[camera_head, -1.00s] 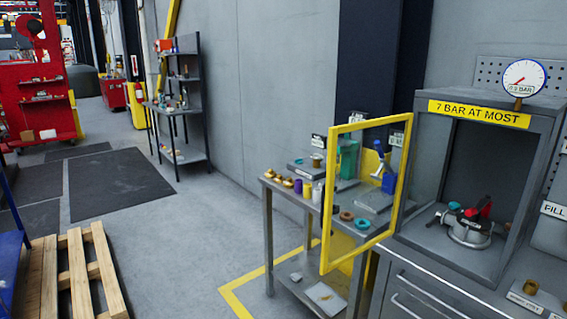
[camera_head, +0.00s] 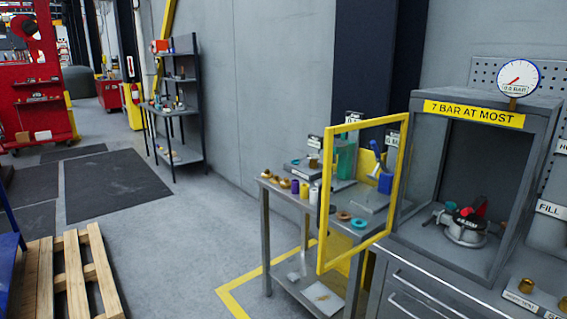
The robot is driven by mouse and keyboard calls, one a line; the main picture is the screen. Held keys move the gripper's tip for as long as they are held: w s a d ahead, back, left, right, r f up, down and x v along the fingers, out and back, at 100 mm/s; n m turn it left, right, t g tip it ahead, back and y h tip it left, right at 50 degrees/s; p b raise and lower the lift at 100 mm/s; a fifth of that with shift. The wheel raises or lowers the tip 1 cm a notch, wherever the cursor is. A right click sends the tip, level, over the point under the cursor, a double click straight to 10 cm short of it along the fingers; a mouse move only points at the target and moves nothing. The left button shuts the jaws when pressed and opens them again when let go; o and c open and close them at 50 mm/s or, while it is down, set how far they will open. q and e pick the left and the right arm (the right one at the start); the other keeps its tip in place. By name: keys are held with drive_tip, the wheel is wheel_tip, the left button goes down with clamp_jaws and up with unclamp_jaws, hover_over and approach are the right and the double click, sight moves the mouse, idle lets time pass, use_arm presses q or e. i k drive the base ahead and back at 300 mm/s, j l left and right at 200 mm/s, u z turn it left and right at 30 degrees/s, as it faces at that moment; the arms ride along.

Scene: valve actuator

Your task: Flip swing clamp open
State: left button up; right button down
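A round metal fixture (camera_head: 466,234) sits on the floor of a grey test cabinet (camera_head: 489,98) at the right. A red and black part (camera_head: 473,211), perhaps the swing clamp, is on top of it, with its red end angled up to the right. A teal piece (camera_head: 450,206) shows at its left. It is too small to tell whether the clamp is open or closed. The cabinet's yellow-framed door (camera_head: 323,197) stands swung open to the left. Neither of my grippers shows in this view.
A side table (camera_head: 263,188) with small cylinders, rings and a blue tool stands left of the cabinet, partly behind the door. A pressure gauge (camera_head: 518,78) tops the cabinet. A wooden pallet (camera_head: 75,280) lies at the lower left. The grey floor between is free.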

sight(474, 205)
drive_tip(key=i+j+z, duration=0.1)
drive_tip(key=z, duration=0.95)
drive_tip(key=i+j+z, duration=0.2)
drive_tip(key=j+z, duration=0.15)
drive_tip(key=j, duration=0.2)
drive_tip(key=i+j+z, duration=0.1)
drive_tip(key=j+z, duration=0.3)
drive_tip(key=j, duration=0.15)
drive_tip(key=j+z, duration=0.35)
drive_tip(key=j, duration=0.2)
drive_tip(key=j+z, duration=0.1)
drive_tip(key=j, duration=1.5)
